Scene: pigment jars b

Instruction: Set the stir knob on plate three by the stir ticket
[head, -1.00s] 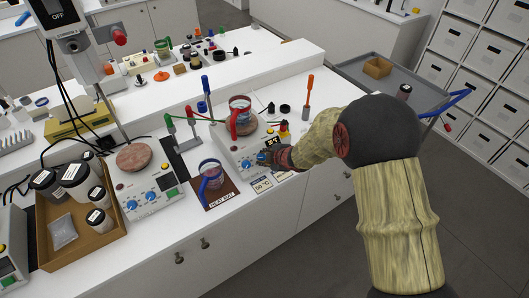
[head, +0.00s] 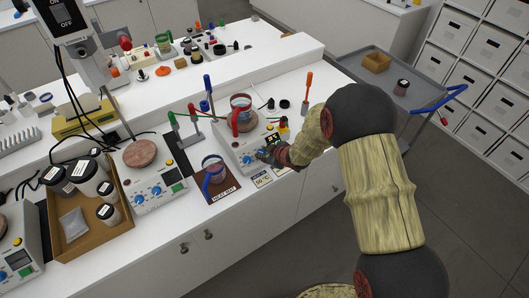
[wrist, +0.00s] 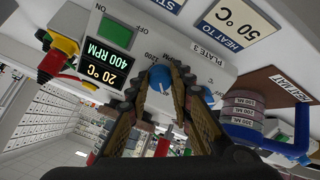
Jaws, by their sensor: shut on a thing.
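Plate three (head: 229,143) is a white hotplate carrying a glass beaker with a red handle (head: 240,108). In the wrist view, seen upside down, its display (wrist: 103,60) reads 20 °C and 400 RPM. My gripper (head: 262,154) is at its front panel. In the wrist view my gripper (wrist: 158,92) is shut on a blue knob (wrist: 161,80) beside RPM-like scale numbers, including 1200. A second blue knob (wrist: 208,94) is partly hidden by a finger. A card (wrist: 237,17) reads heat to 50 °C. Another card (wrist: 168,4) is cut off at the top edge; its value is unreadable.
Left of plate three, a blue-handled beaker (head: 213,168) stands on a brown heat mat (head: 218,192). Another hotplate (head: 153,190) and a tray of jars (head: 64,247) are farther left. A red and yellow item (wrist: 60,52) stands near the display. A grey cart (head: 405,101) is at the right.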

